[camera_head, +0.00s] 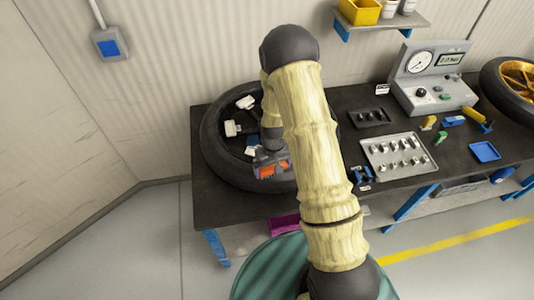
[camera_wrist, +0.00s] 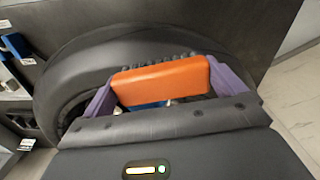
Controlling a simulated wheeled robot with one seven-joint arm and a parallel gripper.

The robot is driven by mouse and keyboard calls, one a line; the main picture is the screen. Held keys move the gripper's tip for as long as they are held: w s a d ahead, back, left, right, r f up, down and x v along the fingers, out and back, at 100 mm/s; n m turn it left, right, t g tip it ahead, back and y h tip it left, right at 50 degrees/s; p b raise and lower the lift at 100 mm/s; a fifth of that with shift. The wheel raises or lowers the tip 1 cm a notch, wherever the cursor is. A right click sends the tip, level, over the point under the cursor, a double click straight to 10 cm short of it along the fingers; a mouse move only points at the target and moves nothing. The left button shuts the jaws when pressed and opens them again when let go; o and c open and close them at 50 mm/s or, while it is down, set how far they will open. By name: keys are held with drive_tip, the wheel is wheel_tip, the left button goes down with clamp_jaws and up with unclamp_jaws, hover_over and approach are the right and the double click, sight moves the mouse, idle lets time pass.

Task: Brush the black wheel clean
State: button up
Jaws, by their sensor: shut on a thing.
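The black wheel (camera_head: 212,158) lies flat at the left end of the dark workbench, partly hidden behind my arm. Its dark tyre (camera_wrist: 80,62) fills much of the wrist view. My gripper (camera_head: 270,165) is over the wheel's near right part. Its purple fingers (camera_wrist: 165,82) are shut on an orange brush (camera_wrist: 160,79), which also shows in the head view (camera_head: 267,172). A row of dark tufts shows just beyond the orange body, against the tyre. I cannot tell whether they are bristles touching it.
White pieces (camera_head: 232,128) show inside the wheel's ring. To the right on the workbench (camera_head: 375,133) are a grey tray (camera_head: 399,157) of small parts, a gauge box (camera_head: 431,80), a blue tray (camera_head: 485,151) and a gold-rimmed wheel (camera_head: 512,88). A shelf (camera_head: 385,20) hangs above.

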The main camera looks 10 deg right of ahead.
drive_tip(key=shift+a, duration=0.85)
drive_tip(key=shift+a+r+p, duration=0.1)
drive_tip(key=shift+r+p, duration=0.15)
drive_tip(key=shift+p, duration=0.1)
wheel_tip(320, 180, up, 2)
drive_tip(key=shift+w+r, duration=0.1)
drive_tip(key=shift+w, duration=0.05)
drive_tip(key=shift+s+r+p, duration=0.2)
drive_tip(key=shift+r+p, duration=0.45)
drive_tip(key=shift+p, duration=0.1)
drive_tip(key=shift+w+r+p, duration=0.1)
drive_tip(key=shift+r+p, duration=1.25)
drive_tip(key=shift+r, duration=0.75)
